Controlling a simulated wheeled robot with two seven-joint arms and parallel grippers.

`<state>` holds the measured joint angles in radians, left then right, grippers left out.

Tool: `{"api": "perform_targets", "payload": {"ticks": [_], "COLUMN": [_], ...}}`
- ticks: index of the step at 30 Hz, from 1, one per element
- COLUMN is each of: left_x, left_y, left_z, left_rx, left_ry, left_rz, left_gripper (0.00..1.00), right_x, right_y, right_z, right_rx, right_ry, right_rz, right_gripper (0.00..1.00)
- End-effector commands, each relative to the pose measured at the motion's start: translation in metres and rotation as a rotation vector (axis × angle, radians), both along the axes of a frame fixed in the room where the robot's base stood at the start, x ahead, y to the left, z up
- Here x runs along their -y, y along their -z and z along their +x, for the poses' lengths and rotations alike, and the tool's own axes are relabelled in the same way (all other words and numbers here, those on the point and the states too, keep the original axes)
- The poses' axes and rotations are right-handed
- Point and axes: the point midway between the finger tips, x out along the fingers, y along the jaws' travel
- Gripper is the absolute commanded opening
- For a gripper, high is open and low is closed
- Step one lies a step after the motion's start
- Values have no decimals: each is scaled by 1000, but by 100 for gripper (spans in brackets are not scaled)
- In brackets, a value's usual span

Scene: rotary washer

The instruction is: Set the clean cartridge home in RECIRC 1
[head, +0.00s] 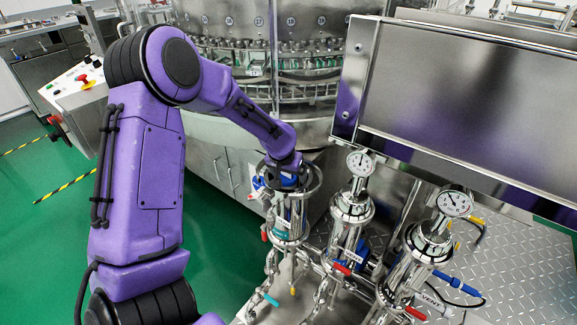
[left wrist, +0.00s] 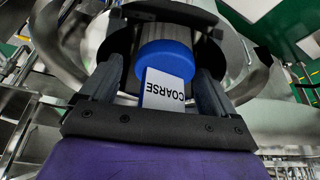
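In the left wrist view a blue cap (left wrist: 165,58) with a white label reading COARSE (left wrist: 165,90) fills most of the space between the fingers of my left gripper (left wrist: 163,80). The gripper appears shut on this cartridge, though contact at the fingertips is hard to see. In the head view the left gripper (head: 288,172) points down at the top of the leftmost steel housing (head: 290,215), inside its wide upper ring. Blue shows under the gripper. The cartridge's body is hidden, so its seating depth cannot be told. The name RECIRC 1 cannot be read. My right gripper is not in view.
Two steel housings with gauges, a middle one (head: 352,210) and a right one (head: 430,245), stand close by. Red-handled valves and pipes lie below. A large steel panel (head: 465,95) overhangs at right. The rotary washer (head: 270,60) stands behind; green floor is clear at left.

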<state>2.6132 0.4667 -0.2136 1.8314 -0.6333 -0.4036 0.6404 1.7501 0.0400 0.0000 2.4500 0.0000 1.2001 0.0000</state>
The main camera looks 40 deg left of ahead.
Motion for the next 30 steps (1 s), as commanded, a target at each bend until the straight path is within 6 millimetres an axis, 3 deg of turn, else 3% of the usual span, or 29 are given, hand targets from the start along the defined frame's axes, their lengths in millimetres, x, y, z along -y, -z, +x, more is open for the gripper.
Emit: {"api": "perform_targets", "payload": {"ticks": [8,15,21,30], "left_x": [2,9,14,15], "left_y": [-10,-63,-93,-97], "left_z": [-3,-22,-35,-38], "left_rx": [0,4,2,0], "left_ry": [0,0,0,-1], "left_rz": [-1,1,0,0], "left_gripper": [96,96,96,96], "right_x": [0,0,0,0], "right_y": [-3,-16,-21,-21], "right_z": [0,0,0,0], "right_rx": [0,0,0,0], "right_ry": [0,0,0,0], "right_rz": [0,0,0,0], "right_gripper": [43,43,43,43]}}
